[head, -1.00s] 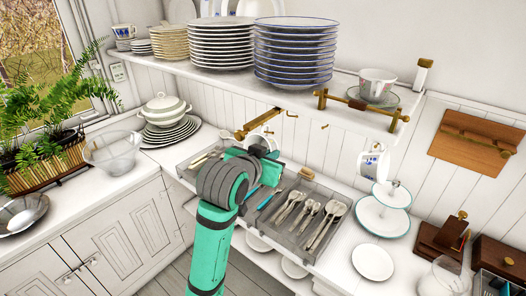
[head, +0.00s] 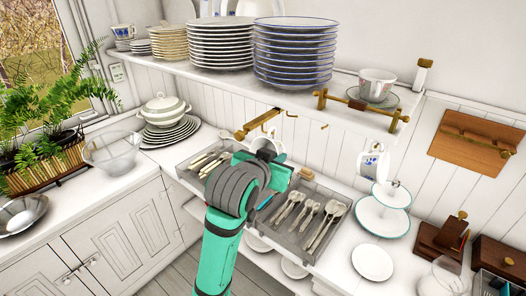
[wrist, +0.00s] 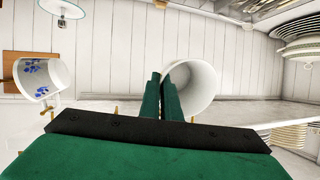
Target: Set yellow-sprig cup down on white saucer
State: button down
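A white cup (head: 267,146) shows at my gripper in the head view, below the wall hooks. In the wrist view the cup (wrist: 199,92) is tipped so its open mouth faces the camera. My gripper (wrist: 161,94) has its two green fingers close together at the left side of the cup, and they look shut on its edge or handle. The exact contact is hidden, and no yellow sprig shows on the visible part. A plain white saucer (head: 372,262) lies empty on the counter to the right, well apart from my gripper.
Cutlery trays (head: 283,233) lie below my gripper. A tiered stand (head: 382,222) is behind the saucer. A blue-patterned cup (head: 373,163) hangs above it, also in the wrist view (wrist: 42,78). The shelf (head: 215,77) with plate stacks (head: 295,55) overhangs the counter.

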jog(key=shift+s+d, duration=0.5)
jog(key=shift+d, duration=0.3)
jog(key=shift+s, duration=0.1)
jog(key=shift+s+d, duration=0.25)
jog(key=shift+d, duration=0.05)
jog(key=s+a, duration=0.6)
jog(key=s, duration=0.2)
dwell(2.2)
